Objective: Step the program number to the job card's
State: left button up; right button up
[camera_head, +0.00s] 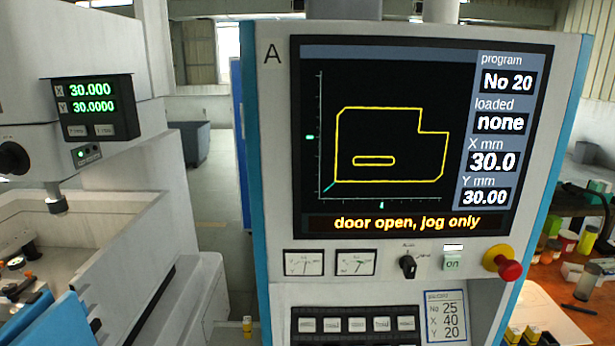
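The control panel marked A (272,120) stands upright in the middle. Its screen (390,90) shows program No 20 (508,83), loaded "none", X 30.0 and Y 30.00. A yellow part outline is drawn there, above the line "door open, jog only". The job card (446,316) sits low on the panel and reads No 25, X 40, Y 20. A row of several push buttons (356,325) lies left of the card; their labels are too small to read. Neither of my grippers is in view.
Below the screen are two meters (304,263), a black rotary switch (408,266), a green "on" button (453,263) and a red stop knob (508,268). A small readout (93,107) at left shows X 30.000, Y 30.0000. A cluttered wooden bench (560,285) stands at right.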

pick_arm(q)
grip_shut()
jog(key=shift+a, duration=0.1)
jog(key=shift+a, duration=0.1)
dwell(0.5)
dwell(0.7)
